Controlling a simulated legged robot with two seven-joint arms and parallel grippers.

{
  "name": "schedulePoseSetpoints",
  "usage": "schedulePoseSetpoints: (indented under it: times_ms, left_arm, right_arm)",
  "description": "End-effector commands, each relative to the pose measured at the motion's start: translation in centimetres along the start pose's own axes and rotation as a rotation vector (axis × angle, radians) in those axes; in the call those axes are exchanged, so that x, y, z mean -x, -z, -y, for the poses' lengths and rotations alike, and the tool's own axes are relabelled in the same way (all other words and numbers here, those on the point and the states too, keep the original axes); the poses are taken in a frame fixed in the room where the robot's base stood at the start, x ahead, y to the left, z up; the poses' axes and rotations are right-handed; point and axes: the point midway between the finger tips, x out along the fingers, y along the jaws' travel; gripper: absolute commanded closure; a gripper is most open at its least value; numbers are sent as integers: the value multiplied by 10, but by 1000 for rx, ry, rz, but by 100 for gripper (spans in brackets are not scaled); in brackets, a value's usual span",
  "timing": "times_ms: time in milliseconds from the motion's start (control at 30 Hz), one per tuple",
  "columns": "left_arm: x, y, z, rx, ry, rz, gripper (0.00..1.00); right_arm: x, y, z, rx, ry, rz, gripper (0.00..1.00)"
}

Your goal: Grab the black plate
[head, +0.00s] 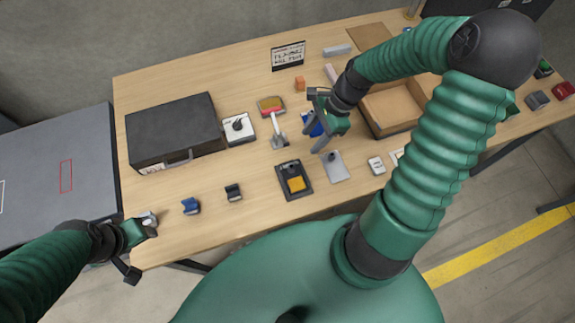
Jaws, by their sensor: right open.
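The black plate (283,187) lies flat on the table near its front edge. A yellow piece and a dark round part sit on it. My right gripper (315,120) is open above the table, behind and to the right of the plate and apart from it. A blue object shows beside its fingers; I cannot tell whether they touch. My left gripper (143,246) is at the table's front left corner, far from the plate. Its fingers look apart, and a small grey object shows beside them.
A grey plate (335,167) lies just right of the black one. A red-and-yellow part on a stand (272,112) is behind it. A black case (175,132), a white switch box (239,129) and an open cardboard box (392,108) stand around. Blue (190,206) and black (233,193) blocks lie left.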

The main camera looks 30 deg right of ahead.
Motion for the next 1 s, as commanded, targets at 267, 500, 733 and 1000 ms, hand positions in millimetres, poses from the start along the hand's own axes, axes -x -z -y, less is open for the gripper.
schedulePoseSetpoints:
  times_ms: [267,500,733,1000]
  left_arm:
    - [-7,-2,0,-1,0,0,48]
    - [-8,-2,0,0,0,0,48]
    - [-5,-1,0,0,0,0,48]
    - [-6,-1,0,-1,0,0,48]
  right_arm:
    - [-77,-5,2,-1,-10,2,53]
    - [-108,-6,2,-2,-6,-4,53]
    - [-147,-4,6,-2,-8,-1,53]
    - [-156,-3,7,-3,-5,-4,53]
